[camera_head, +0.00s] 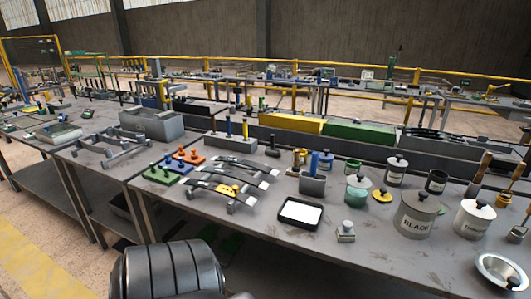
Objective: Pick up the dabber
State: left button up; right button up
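I cannot tell for certain which object is the dabber. Two upright tools with brown wooden handles stand at the right of the near bench, one near the black-labelled cans (482,170) and one at the right edge (519,172). Small tools with dark knobs also stand on the bench, including a dark one (272,147) and a small pale block with a knob (346,232). Neither of my grippers shows in this view. A dark ribbed part at the bottom left appears to be mine.
The near grey bench (255,225) holds a large can marked BLACK (416,215), a white can (473,219), a metal bowl (500,271), a black-rimmed tray (300,212), curved leaf springs (226,187) and coloured knob racks (160,175). Bare bench lies around the tray.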

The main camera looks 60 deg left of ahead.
aim_at(296, 168)
jog(key=u, duration=1.7)
